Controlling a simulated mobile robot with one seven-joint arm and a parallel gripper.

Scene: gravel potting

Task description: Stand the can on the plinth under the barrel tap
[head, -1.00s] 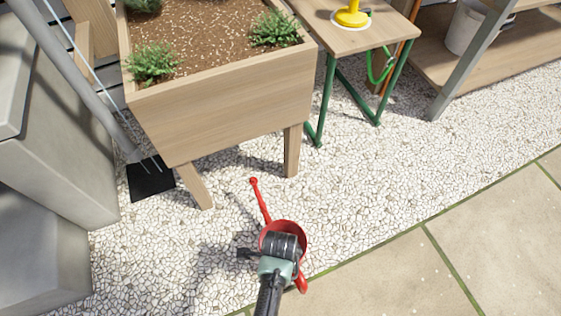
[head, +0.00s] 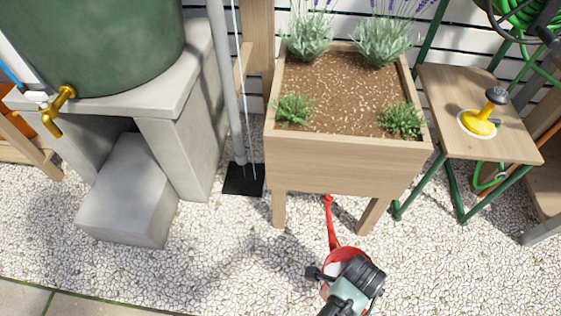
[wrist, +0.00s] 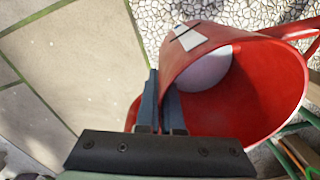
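The red watering can (head: 337,254) is held over the gravel in front of the planter, its long spout pointing toward the planter legs. My gripper (head: 332,276) is at the can's near side. In the wrist view the fingers (wrist: 161,105) are closed on the can's wall at the rim, and the open can (wrist: 255,95) shows a pale round patch inside. The brass barrel tap (head: 57,108) is on the green barrel (head: 110,45) at upper left. The low grey concrete plinth (head: 125,190) stands below and right of the tap, its top bare.
A concrete stand (head: 185,110) carries the barrel. The wooden planter (head: 345,165) stands ahead of the can. A downpipe (head: 222,80) ends over a black plate (head: 243,180). A green-legged table (head: 450,100) is at right. Gravel between can and plinth is clear.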

